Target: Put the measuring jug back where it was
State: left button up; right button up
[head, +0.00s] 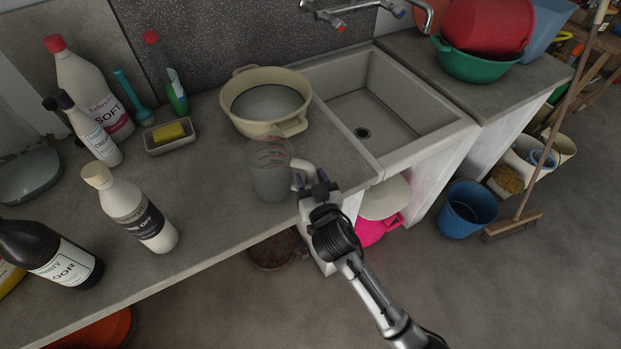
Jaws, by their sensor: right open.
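The measuring jug (270,172), clear with red markings, stands upright on the grey counter (215,215) in front of the cream basin. Its white handle (301,172) points right, toward my right gripper. My right gripper (312,182) is open at the handle, near the counter's front edge. I cannot tell whether the fingers touch the handle or are around it. My left gripper is not in view.
The cream basin (246,116) holds liquid and stands close behind the jug. The sink (395,107) is to the right. A white bottle with a black label (138,216), other bottles and a sponge dish (168,138) stand left. The counter between bottle and jug is clear.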

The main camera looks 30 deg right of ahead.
jog(key=s+a, duration=0.1)
jog(key=s, duration=1.1)
jog(key=shift+a+r, duration=0.2)
jog(key=shift+a, duration=0.1)
jog(key=s+d+f+n+g+y, duration=0.1)
jog(key=s+f+n+g, duration=0.1)
jog(key=s+f+g, duration=0.5)
jog(key=s+d+f+n+g+y, duration=0.1)
jog(key=s+f+g, duration=0.6)
jog(key=s, duration=0.8)
jog(key=shift+s+d+f+n+y, duration=0.2)
jog(key=shift+d+f+n+y, duration=0.2)
jog(key=shift+d+f, duration=0.35)
jog(key=shift+r, duration=0.15)
notch_tip(320, 180, up, 32)
jog(key=p, duration=3.2)
